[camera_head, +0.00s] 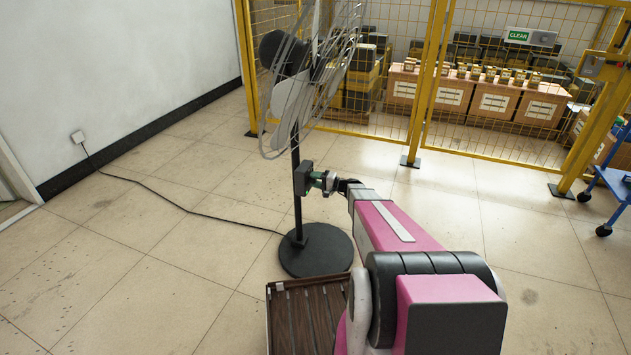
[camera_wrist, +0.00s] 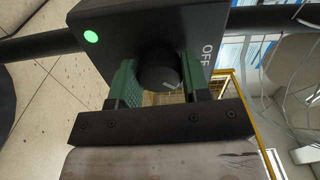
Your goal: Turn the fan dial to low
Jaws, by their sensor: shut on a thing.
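The pedestal fan (camera_head: 296,90) stands on the tiled floor with a round black base and a dark control box (camera_head: 303,178) on its pole. My gripper (camera_head: 325,181) reaches the box from the right. In the wrist view, the black fan dial (camera_wrist: 160,68) sits between the green pads of my gripper (camera_wrist: 158,78), which is shut on it. A white mark on the dial points toward the lower right. The word OFF (camera_wrist: 207,55) is printed on the box to the right of the dial. A green light (camera_wrist: 91,36) glows at its left. Other labels are hidden or out of view.
A black cable (camera_head: 180,207) runs from the wall socket (camera_head: 77,136) to the fan base. A yellow mesh fence (camera_head: 425,90) stands behind the fan, with boxes beyond it. A slatted crate (camera_head: 300,318) is near my arm. The floor left of the fan is mostly clear.

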